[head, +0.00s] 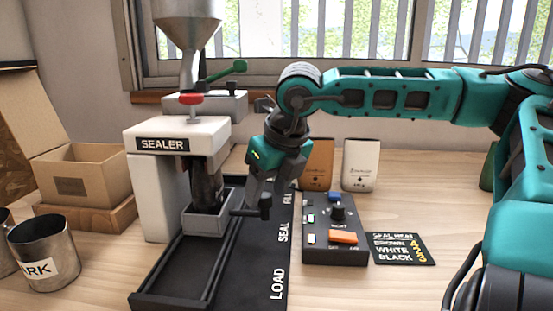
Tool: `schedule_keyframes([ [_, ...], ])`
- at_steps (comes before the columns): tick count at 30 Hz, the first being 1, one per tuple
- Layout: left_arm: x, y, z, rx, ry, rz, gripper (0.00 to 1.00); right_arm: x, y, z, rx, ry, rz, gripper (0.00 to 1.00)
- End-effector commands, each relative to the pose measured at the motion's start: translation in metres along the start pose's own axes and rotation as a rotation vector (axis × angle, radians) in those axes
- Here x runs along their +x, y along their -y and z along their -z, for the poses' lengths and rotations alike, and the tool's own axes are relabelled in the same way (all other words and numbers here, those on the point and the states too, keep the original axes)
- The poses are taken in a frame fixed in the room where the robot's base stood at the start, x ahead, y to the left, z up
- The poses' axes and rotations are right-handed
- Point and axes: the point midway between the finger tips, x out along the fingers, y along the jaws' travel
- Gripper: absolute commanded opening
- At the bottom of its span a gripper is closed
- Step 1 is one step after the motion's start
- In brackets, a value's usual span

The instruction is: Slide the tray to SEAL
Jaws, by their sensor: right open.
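The tray (204,226) is a small grey open box on a black railed track (172,273). A dark bag (208,188) stands upright in it, its top hidden under the head of the white sealer (162,145). The tray is roughly level with the SEAL label (283,232), between LOAD (278,284) and FILL (287,197). A dark handle (239,211) sticks out from the tray's right side. My right gripper (258,206) is open, pointing down at the handle's outer end; whether it touches the handle I cannot tell. My left gripper is out of view.
A control box (335,229) with coloured buttons and a knob stands right of the track, with a black SEAL HEAT card (401,248) beside it. Brown (318,164) and white (360,164) bags stand behind. Metal cups (45,255) and cardboard boxes (85,175) are left.

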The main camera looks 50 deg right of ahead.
Motion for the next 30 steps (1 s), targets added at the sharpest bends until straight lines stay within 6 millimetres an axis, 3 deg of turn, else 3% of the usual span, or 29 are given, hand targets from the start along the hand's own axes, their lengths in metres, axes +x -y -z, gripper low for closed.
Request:
schedule_keyframes([
  [9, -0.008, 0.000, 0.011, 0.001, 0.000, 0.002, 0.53, -0.071, 0.000, -0.002, -0.002, 0.008, 0.000, 0.56],
  [15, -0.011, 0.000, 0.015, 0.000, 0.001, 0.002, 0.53, -0.104, 0.000, -0.001, -0.001, 0.004, 0.000, 0.56],
  [21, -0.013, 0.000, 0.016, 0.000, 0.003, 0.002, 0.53, -0.116, 0.000, 0.000, -0.001, 0.001, 0.000, 0.56],
  [30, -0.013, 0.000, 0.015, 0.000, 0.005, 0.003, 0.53, -0.117, 0.000, 0.000, -0.001, 0.001, -0.001, 0.56],
])
